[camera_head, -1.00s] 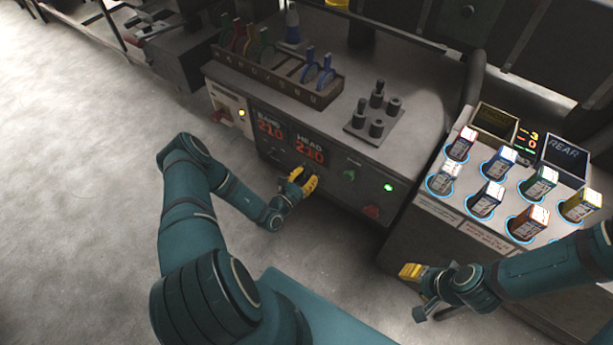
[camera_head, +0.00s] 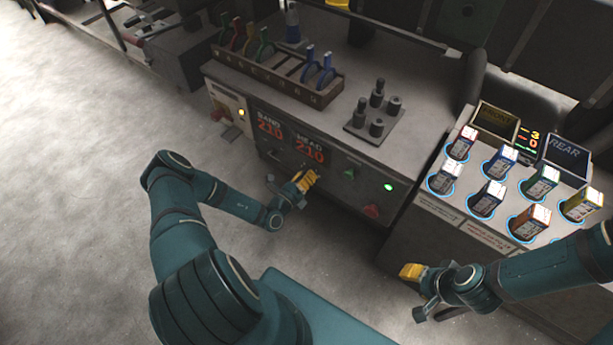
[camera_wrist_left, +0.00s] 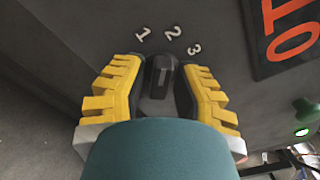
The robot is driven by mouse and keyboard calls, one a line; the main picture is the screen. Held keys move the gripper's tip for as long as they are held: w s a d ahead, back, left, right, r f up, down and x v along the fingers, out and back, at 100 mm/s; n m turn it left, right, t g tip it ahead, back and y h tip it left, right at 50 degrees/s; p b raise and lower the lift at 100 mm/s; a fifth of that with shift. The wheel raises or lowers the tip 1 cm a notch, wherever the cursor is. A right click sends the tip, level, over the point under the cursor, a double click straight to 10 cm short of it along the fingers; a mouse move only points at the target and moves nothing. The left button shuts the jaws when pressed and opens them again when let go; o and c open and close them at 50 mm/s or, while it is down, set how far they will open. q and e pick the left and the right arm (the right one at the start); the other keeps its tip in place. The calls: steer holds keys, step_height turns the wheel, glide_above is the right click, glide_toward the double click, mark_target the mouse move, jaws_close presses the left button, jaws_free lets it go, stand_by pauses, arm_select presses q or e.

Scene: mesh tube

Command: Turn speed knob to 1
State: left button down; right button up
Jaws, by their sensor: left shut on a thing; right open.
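The speed knob (camera_wrist_left: 158,84) is a black ridged knob on the dark panel, seen between my left fingers in the left wrist view. White numbers 1 (camera_wrist_left: 142,33), 2 (camera_wrist_left: 173,32) and 3 (camera_wrist_left: 195,49) stand in an arc above it. The knob's ridge points up, roughly between the 1 and the 2. My left gripper (camera_wrist_left: 155,88) is shut on the knob with its yellow fingers on both sides. In the head view my left gripper (camera_head: 304,181) is at the machine's front, below the displays, and hides the knob. My right gripper (camera_head: 415,291) is open and empty.
Red 210 displays (camera_head: 309,150) sit above my left gripper. A green button (camera_head: 349,174) and a red button (camera_head: 371,210) are to its right. A console with boxed items (camera_head: 488,198) stands right, near my right arm. Open floor lies left.

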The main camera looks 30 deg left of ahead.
arm_select(q)
steer(key=n, duration=0.6)
steer(key=shift+w+d+r, duration=0.1)
stand_by(0.5)
steer(key=c, duration=0.9)
jaws_free()
steer(key=shift+d, duration=0.1)
steer(key=shift+c, duration=0.2)
steer(key=shift+s, duration=0.35)
steer(key=s+a, duration=0.1)
steer(key=s, duration=1)
steer(key=shift+s, duration=0.1)
